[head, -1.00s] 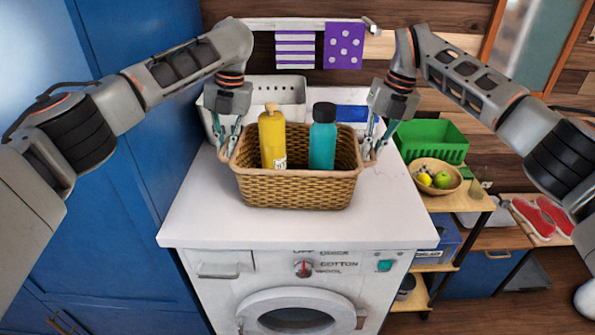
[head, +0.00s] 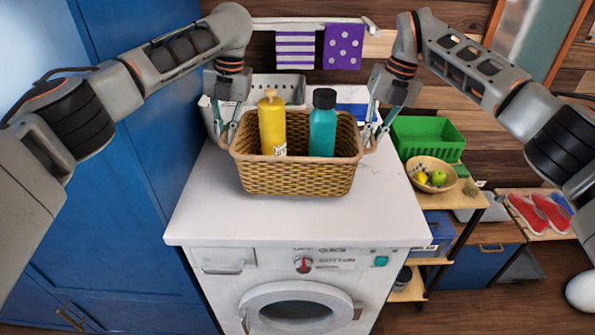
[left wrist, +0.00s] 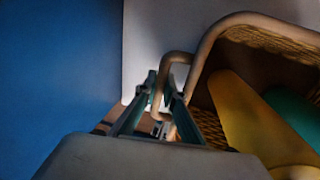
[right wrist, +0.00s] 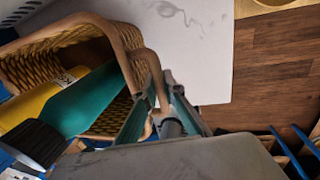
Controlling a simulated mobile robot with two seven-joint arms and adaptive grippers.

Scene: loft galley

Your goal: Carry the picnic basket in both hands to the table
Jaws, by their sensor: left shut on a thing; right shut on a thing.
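The brown wicker picnic basket (head: 296,182) is upright, over the white top of the washing machine (head: 200,222). I cannot tell whether its base is clear of that top. A yellow bottle (head: 272,128) and a teal bottle with a dark cap (head: 322,132) stand inside it. My left gripper (head: 227,132) is shut on the left handle, whose loop shows between the fingers in the left wrist view (left wrist: 176,57). My right gripper (head: 375,132) is shut on the right handle, seen in the right wrist view (right wrist: 151,62). No table is clearly in view.
A tall blue cabinet (head: 130,190) borders the left. At right, a shelf unit bears a green crate (head: 428,138) and a fruit bowl (head: 418,168). The white top in front of the basket is clear.

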